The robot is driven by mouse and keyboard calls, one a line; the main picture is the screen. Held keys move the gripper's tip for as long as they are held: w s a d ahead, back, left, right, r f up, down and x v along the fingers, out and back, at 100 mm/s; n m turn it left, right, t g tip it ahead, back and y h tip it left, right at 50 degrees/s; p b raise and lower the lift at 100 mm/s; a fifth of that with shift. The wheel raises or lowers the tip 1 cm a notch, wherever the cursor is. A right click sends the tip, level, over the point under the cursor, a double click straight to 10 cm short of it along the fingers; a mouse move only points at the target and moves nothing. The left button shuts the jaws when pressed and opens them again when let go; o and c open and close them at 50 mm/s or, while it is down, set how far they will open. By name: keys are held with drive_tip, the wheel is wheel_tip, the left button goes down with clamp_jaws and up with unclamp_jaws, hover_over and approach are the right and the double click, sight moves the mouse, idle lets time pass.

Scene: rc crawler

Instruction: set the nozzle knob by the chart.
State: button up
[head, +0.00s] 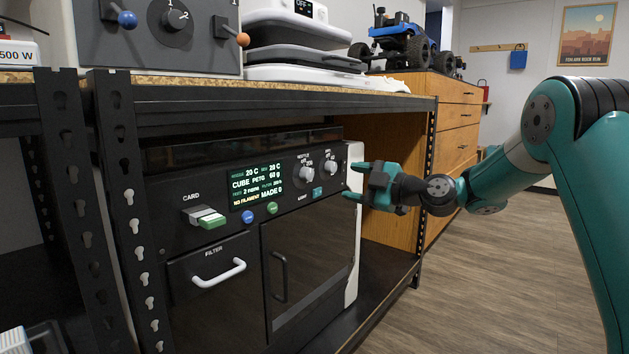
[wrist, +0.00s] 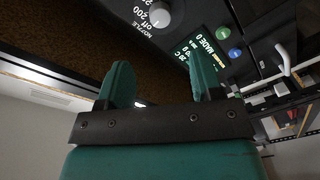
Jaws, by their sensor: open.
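The nozzle knob (head: 305,172) is a pale round knob on the dark printer's front panel, right of the lit display (head: 256,187). My gripper (head: 355,181) is open and empty beside the printer's right front edge, apart from both knobs. In the wrist view its fingers (wrist: 160,64) point toward the panel. I cannot make out a chart.
The printer (head: 200,158) stands on a shelf under a bench. Its panel has a card slot (head: 204,217) and blue (head: 248,217) and green (head: 272,208) buttons. A filter drawer handle (head: 219,273) and door handle (head: 279,276) stick out below. The floor (head: 470,270) at right is clear.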

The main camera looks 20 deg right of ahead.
sight(311, 175)
drive_tip(key=b+x, duration=0.1)
drive_tip(key=x, duration=1)
drive_tip(key=shift+w+a, duration=0.1)
drive_tip(key=c, duration=0.9)
